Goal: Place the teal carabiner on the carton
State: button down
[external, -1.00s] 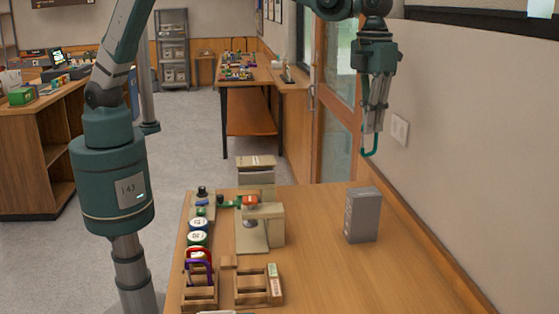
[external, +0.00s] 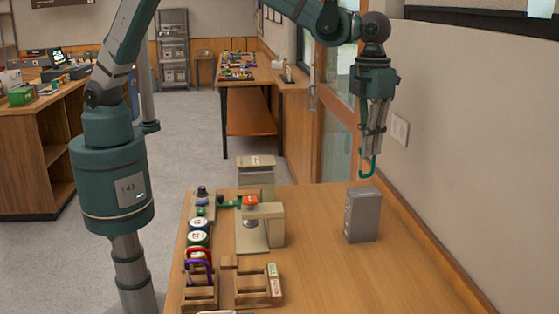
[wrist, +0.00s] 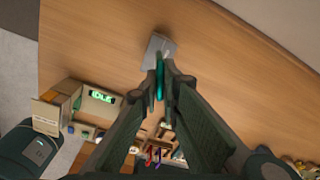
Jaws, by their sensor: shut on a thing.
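The teal carabiner (external: 367,168) hangs below my gripper (external: 372,152), which is shut on its upper part. In the wrist view the carabiner (wrist: 160,76) shows edge-on between the fingertips (wrist: 165,72). A grey upright box, which I take as the carton (external: 362,216), stands on the right part of the table. In the external view the carabiner's lower end is just above the box's top. In the wrist view the carton (wrist: 154,46) lies right behind the carabiner, partly hidden by it. I see no clear contact between them.
On the table's (external: 325,275) left part stand a beige machine (external: 262,228), several round tins (external: 198,238), and wooden holders (external: 257,287) with red and purple carabiners near the left one. A wall (external: 455,150) runs along the right. The table around the carton is clear.

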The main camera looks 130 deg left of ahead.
jog(key=shift+f, duration=1.9)
jog(key=shift+f, duration=0.15)
jog(key=c, duration=2.6)
grip_release()
jog(key=r, duration=1.2)
jog(key=shift+s+r, duration=0.15)
jog(key=shift+s, duration=0.05)
jog(key=shift+r, duration=0.1)
